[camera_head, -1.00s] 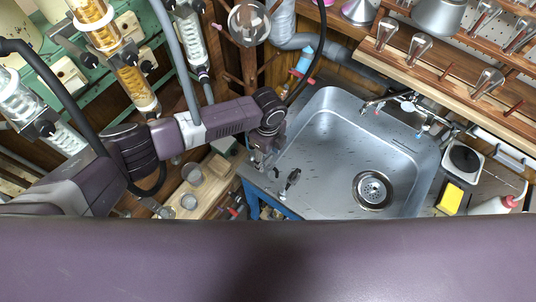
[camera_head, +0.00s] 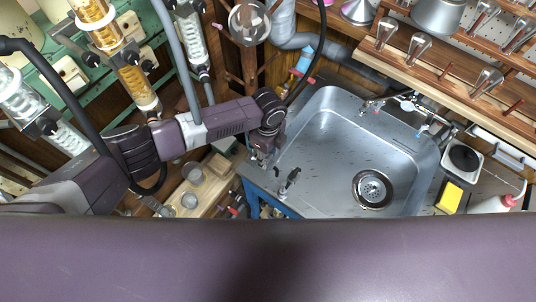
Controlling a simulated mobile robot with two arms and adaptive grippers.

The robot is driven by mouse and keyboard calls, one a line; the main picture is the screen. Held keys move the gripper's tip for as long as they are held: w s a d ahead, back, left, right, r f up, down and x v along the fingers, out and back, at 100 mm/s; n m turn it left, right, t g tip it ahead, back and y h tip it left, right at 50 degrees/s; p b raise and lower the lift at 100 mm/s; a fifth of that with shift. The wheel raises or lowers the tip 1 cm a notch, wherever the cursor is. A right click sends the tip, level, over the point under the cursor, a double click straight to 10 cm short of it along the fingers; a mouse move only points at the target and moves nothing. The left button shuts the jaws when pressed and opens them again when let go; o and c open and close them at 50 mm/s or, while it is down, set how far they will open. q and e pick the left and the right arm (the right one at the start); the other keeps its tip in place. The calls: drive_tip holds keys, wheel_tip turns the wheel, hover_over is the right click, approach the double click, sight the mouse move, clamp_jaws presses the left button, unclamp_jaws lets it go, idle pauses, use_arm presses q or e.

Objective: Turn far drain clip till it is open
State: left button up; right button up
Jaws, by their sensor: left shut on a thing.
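My left gripper (camera_head: 262,161) reaches down at the left rim of the steel sink, pointing away from my head. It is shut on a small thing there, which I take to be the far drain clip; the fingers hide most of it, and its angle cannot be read. A small dark clip-like piece (camera_head: 290,181) stands on the rim just nearer and to the right, apart from the fingers. My right gripper is not in view.
The sink basin (camera_head: 335,150) is empty, with a round drain (camera_head: 372,189) and a tap (camera_head: 405,103) behind. A yellow sponge (camera_head: 449,197) and a scale (camera_head: 463,160) lie at right. Glass condensers (camera_head: 137,82) hang at left. A wooden shelf with flasks (camera_head: 418,47) overhangs the back right.

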use_arm(q)
drive_tip(key=n+p, duration=0.2)
drive_tip(key=n, duration=0.2)
drive_tip(key=shift+r+n, duration=0.15)
drive_tip(key=shift+n, duration=0.15)
drive_tip(key=n+p, duration=0.2)
drive_tip(key=n, duration=0.2)
drive_tip(key=n+p, duration=0.2)
drive_tip(key=n, duration=0.3)
drive_tip(key=shift+d+n, duration=0.1)
drive_tip(key=shift+n, duration=0.3)
drive_tip(key=shift+w+n+p, duration=0.1)
drive_tip(key=shift+n+p, duration=0.5)
drive_tip(key=shift+n, duration=1.3)
drive_tip(key=o, duration=1.1)
drive_tip(key=shift+o, duration=0.3)
